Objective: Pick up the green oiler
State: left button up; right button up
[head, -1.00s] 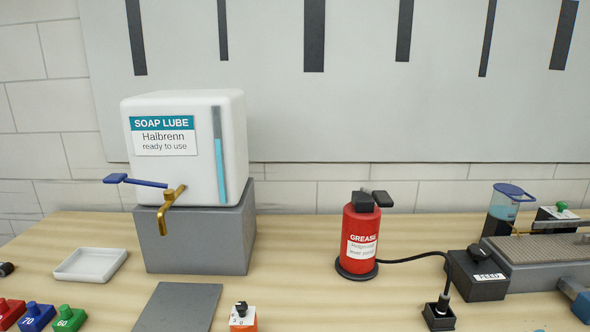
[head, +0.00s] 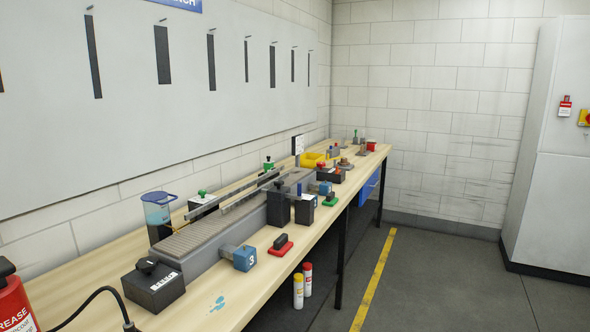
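No object can be clearly identified as the green oiler. Several small green parts show along the workbench (head: 100,262): a green knob (head: 268,164) and another green knob (head: 202,192) near the conveyor, and a low green piece (head: 330,200) near the front edge. A small, partly green upright item (head: 355,136) stands at the far end, too small to tell what it is. Neither of my grippers is in view.
The conveyor (head: 190,243), the black FEED box (head: 153,286) and a blue block marked 3 (head: 245,258) crowd the bench. Two spray cans (head: 298,291) stand below it. Open floor (head: 440,275) lies right of the yellow line (head: 378,270); a grey cabinet (head: 555,150) stands beyond.

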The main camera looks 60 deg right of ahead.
aim_at(268, 166)
jog(key=z, duration=1.65)
jog(key=i+l, duration=0.25)
jog(key=l, duration=0.15)
jog(key=i+l, duration=0.55)
jog(key=l, duration=0.25)
jog(key=i+l, duration=0.3)
jog(key=i+l+u, duration=0.1)
jog(key=i+l, duration=0.15)
jog(key=l, duration=0.25)
jog(key=i+l, duration=0.25)
jog(key=l, duration=0.2)
